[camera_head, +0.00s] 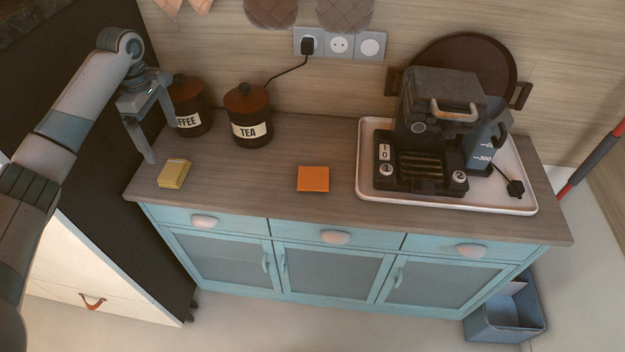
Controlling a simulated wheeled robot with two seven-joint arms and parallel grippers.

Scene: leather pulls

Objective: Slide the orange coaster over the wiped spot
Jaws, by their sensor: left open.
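The orange coaster (313,179) is a flat square lying on the wooden countertop, left of the white tray. A yellow sponge-like block (173,173) lies near the counter's left end. My left gripper (162,140) is open and empty, pointing down above the left end of the counter, just behind the yellow block and in front of the coffee jar. It is well to the left of the coaster. I cannot make out a wiped spot on the counter. My right gripper is not in view.
A coffee jar (190,107) and a tea jar (249,115) stand at the back left. A white tray (520,207) holding a coffee machine (432,130) fills the right side. The counter (250,180) is clear between the yellow block and the coaster.

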